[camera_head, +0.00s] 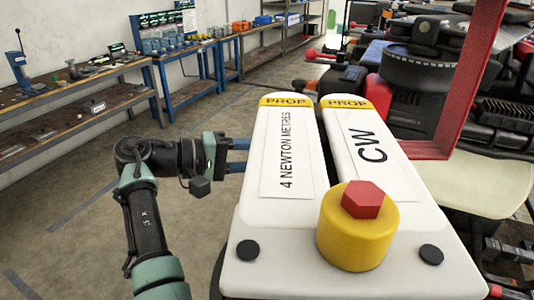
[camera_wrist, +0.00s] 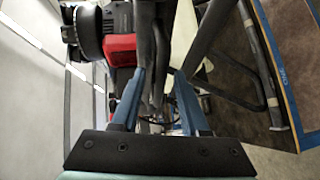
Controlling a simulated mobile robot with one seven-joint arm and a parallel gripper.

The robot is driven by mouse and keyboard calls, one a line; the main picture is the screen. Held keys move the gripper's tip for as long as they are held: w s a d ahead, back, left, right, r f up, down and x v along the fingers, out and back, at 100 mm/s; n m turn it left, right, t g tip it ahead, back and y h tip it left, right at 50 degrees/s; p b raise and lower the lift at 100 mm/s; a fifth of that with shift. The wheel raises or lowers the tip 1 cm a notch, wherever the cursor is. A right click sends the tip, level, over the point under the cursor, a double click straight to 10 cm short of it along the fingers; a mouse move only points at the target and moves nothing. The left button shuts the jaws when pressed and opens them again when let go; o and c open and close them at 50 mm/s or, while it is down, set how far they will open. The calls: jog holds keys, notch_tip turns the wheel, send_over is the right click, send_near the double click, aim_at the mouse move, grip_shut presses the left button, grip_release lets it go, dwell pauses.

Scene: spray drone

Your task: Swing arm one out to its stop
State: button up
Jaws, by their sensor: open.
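My gripper (camera_head: 239,155) reaches in from the left at the edge of a white panel marked "4 NEWTON METRES" (camera_head: 288,150); the panel hides its fingertips in the head view. In the wrist view my gripper (camera_wrist: 159,74) has its two blue fingers apart. Dark tubes (camera_wrist: 147,45) show between and beyond the fingers; I cannot tell whether they touch. The black and red drone (camera_head: 415,85) stands behind the panels at the right. Its dark and red parts also show in the wrist view (camera_wrist: 119,48). I cannot tell which tube is arm one.
A second panel marked "CW" (camera_head: 372,145) stands beside the first. A yellow knob with a red hexagonal top (camera_head: 355,238) sits in front. A red frame (camera_head: 470,75) rises at the right. Workbenches (camera_head: 75,90) line the left wall. The floor (camera_head: 80,215) at left is open.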

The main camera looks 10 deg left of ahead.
jog(key=b+v, duration=0.3)
jog(key=v, duration=1)
